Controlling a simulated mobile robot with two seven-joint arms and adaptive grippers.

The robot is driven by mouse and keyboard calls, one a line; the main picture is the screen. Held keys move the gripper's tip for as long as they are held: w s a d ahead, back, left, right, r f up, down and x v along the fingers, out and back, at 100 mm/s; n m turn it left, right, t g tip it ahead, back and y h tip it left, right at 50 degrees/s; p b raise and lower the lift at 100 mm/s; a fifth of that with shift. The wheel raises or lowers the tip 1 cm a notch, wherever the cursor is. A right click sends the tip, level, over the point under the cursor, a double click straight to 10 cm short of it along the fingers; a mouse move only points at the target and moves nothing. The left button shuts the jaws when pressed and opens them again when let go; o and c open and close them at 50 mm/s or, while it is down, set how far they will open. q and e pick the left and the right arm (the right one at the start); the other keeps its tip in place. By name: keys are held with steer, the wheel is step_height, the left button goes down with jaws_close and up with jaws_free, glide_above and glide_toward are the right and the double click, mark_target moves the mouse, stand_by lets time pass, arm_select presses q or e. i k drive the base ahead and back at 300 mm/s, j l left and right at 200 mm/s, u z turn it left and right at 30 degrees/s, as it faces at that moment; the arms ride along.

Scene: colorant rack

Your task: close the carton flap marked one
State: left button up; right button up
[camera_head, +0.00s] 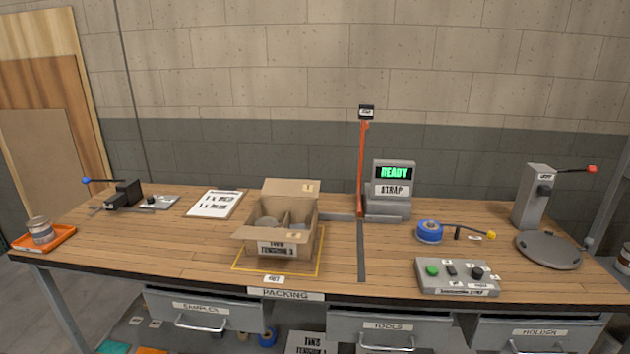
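An open cardboard carton (307,229) stands inside a yellow outline on the bench, left of the middle. Its back flap (284,189) stands up and bears a small yellowish mark near its right corner. Its front flap (268,236) sticks outward over the labelled front face and also bears a small mark near its right end. Both marks are too small to read, so I cannot tell which flap is marked one. Round tins and a divider show inside; the side flaps are hard to make out. Neither of my grippers is in view.
An orange post (362,170) and a grey strap unit (391,192) reading READY stand right of the carton. A clipboard (215,204) lies to its left. A blue tape roll (429,231) and button box (457,277) sit to the right. Bench beside the carton is mostly clear.

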mark_target(284, 188)
steer(key=j+z, duration=0.2)
steer(key=z, duration=0.15)
steer(key=j+z, duration=0.2)
steer(key=z, duration=0.15)
steer(key=j+z, duration=0.25)
steer(key=z, duration=0.15)
steer(key=k+j+z, duration=0.1)
steer(key=j+z, duration=0.15)
steer(key=j, duration=0.2)
steer(key=k+j+z, duration=0.1)
steer(key=j+z, duration=0.15)
steer(key=j, duration=0.2)
steer(key=k+j, duration=0.1)
steer(key=j, duration=0.2)
steer(key=k+j+z, duration=0.1)
steer(key=j, duration=0.25)
steer(key=k+j, duration=0.15)
steer(key=j, duration=0.15)
steer(key=z, duration=0.05)
